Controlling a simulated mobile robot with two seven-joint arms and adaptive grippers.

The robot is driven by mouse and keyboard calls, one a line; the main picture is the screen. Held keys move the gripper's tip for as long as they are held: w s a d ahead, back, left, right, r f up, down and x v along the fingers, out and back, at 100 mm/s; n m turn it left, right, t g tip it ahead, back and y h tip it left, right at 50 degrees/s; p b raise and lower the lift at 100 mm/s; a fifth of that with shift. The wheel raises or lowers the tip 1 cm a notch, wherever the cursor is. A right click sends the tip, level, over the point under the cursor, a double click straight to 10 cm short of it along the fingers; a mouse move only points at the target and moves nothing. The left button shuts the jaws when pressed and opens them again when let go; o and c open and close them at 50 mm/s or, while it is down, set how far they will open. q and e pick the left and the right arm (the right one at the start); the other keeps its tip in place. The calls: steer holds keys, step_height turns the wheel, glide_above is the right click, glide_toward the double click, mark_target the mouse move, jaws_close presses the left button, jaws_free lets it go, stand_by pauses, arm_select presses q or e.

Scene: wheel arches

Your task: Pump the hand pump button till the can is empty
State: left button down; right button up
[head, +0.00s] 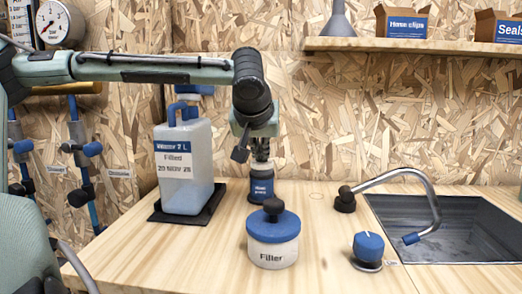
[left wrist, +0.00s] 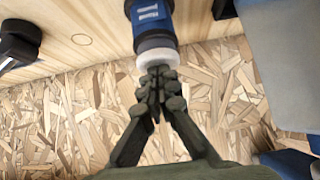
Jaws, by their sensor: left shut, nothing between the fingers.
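The hand pump (head: 261,191) is a dark blue cylinder with a label, standing upright on the wooden counter behind the filler jar. In the left wrist view its blue body (left wrist: 152,22) ends in a pale round button (left wrist: 157,57). My left gripper (head: 261,156) points down directly over the pump. Its fingers are shut and empty, and the fingertips (left wrist: 157,76) are at the button, seemingly touching it. The can (head: 190,190) is a pale, translucent canister with a blue cap and handle, on a black tray left of the pump. Its liquid level is unclear. My right gripper is out of view.
A white filler jar (head: 273,252) with a blue lid stands in front of the pump. A blue knob (head: 368,246), a curved tap (head: 420,177) and a sink (head: 466,241) are at the right. A shelf (head: 440,46) holds boxes above. Blue-valved pipes stand left.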

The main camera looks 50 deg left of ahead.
mark_target(261, 164)
arm_select(q)
steer(key=shift+f, duration=0.6)
step_height(261, 164, up, 3)
steer(key=shift+f+p, duration=0.2)
steer(key=shift+p, duration=1.05)
steer(key=shift+r, duration=0.85)
step_height(261, 164, up, 6)
